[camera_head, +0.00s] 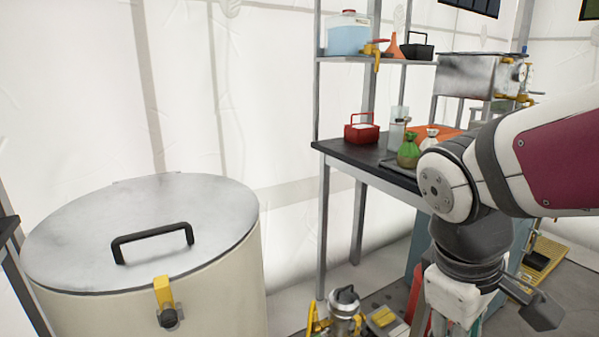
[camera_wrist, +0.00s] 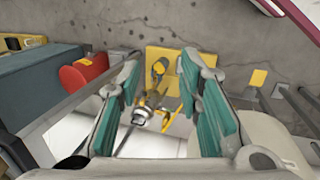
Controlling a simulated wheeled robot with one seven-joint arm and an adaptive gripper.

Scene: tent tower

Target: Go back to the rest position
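My gripper (camera_wrist: 160,72) points down in the wrist view. Its two teal-padded fingers are spread apart, and I see nothing held between them. Beyond and below the fingers is a yellow device with a metal part (camera_wrist: 153,96), on or near the floor. In the head view my arm comes in from the right and bends down. My gripper there is cut off by the bottom edge, so its fingertips are hidden.
A large drum with a metal lid (camera_head: 140,225) and black handle stands at left. A dark workbench (camera_head: 350,153) holds a red box (camera_head: 361,130) and green bag (camera_head: 408,152), close to my arm. A metal canister (camera_head: 344,300) stands low at the bottom. A red cylinder (camera_wrist: 84,73) lies left.

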